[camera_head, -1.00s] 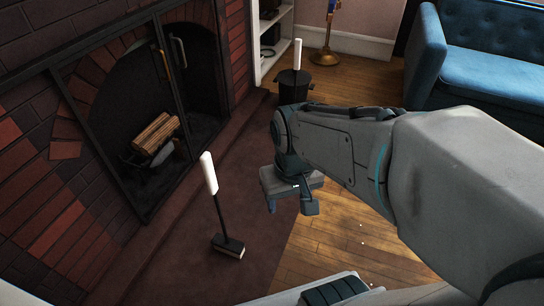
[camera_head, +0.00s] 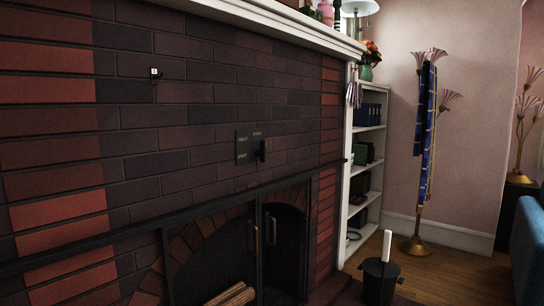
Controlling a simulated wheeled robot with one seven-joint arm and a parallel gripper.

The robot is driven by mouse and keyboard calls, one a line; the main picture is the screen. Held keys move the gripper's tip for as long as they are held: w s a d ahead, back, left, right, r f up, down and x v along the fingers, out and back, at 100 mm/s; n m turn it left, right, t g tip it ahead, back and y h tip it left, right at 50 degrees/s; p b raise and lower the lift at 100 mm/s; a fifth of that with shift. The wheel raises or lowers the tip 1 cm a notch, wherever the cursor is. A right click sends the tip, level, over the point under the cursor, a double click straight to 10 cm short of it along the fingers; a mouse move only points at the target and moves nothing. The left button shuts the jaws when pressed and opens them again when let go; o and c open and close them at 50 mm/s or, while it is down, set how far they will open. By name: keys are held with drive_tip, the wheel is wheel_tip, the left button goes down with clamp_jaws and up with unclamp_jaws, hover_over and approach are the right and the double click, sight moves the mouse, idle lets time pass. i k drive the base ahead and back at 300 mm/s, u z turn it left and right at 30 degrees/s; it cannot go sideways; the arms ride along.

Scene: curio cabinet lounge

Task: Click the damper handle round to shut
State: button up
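The damper plate (camera_head: 242,148) is a small dark plate on the brick chimney breast above the fireplace opening. It bears small lettering that seems to read HALF, OPEN and SHUT. The damper handle (camera_head: 263,150) is a short dark upright bar at the plate's right side. It is too small and dark to tell which mark it is set to. My gripper and arm are out of view, so nothing of mine shows near the handle.
A white mantel (camera_head: 270,22) juts out above the plate. Below are the dark metal fireplace frame (camera_head: 110,230) and a brass door handle (camera_head: 272,229). A small hook (camera_head: 155,74) is on the bricks at left. A black bucket (camera_head: 380,280) stands right of the hearth, before white shelves (camera_head: 347,180).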

sight(263, 153)
drive_tip(key=z, duration=1.45)
drive_tip(key=i, duration=0.5)
drive_tip(key=u, duration=2.55)
drive_tip(key=i, duration=0.5)
drive_tip(key=z, duration=0.05)
